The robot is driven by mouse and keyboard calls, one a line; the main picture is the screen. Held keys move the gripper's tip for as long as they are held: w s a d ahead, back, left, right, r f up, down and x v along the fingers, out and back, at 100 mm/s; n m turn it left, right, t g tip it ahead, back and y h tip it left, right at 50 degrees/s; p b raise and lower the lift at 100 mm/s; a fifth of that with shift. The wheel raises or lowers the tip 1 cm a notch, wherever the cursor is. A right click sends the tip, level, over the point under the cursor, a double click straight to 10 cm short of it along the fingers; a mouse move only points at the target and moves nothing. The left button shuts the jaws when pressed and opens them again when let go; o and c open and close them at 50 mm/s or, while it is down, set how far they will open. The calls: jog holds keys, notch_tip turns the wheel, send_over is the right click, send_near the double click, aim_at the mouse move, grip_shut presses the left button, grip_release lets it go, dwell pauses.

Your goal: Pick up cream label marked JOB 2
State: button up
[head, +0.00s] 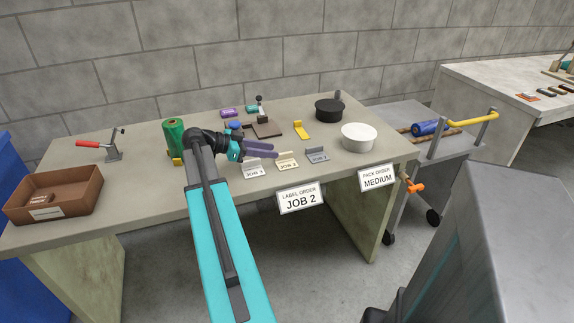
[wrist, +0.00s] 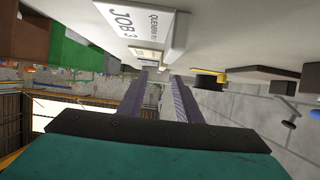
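The cream label (head: 287,161) stands near the front edge of the bench, in the middle of a row of three labels. Its print is small but seems to read JOB 2. My gripper (head: 276,150) is just behind the row, its purple fingers pointing right. In the wrist view my gripper (wrist: 164,76) has its two fingers apart with nothing gripped between them. A white label (wrist: 150,25) reading JOB 3 looms close above the fingers there. A cream-coloured edge (wrist: 146,53) shows beyond it, near the fingertips.
The white label (head: 253,169) is left of the cream one and a grey-blue label (head: 317,155) is right of it. A yellow piece (head: 302,130), a white round tin (head: 359,137) and a black one (head: 329,110) stand farther back. A green roll (head: 173,136) is left.

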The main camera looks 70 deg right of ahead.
aim_at(284, 153)
jog(key=shift+p+x, duration=0.35)
jog(key=shift+x, duration=2.1)
jog(key=shift+w+d+f, duration=0.1)
jog(key=shift+w+f, duration=0.05)
jog(key=shift+f, duration=0.05)
jog(key=shift+c, duration=0.4)
grip_shut()
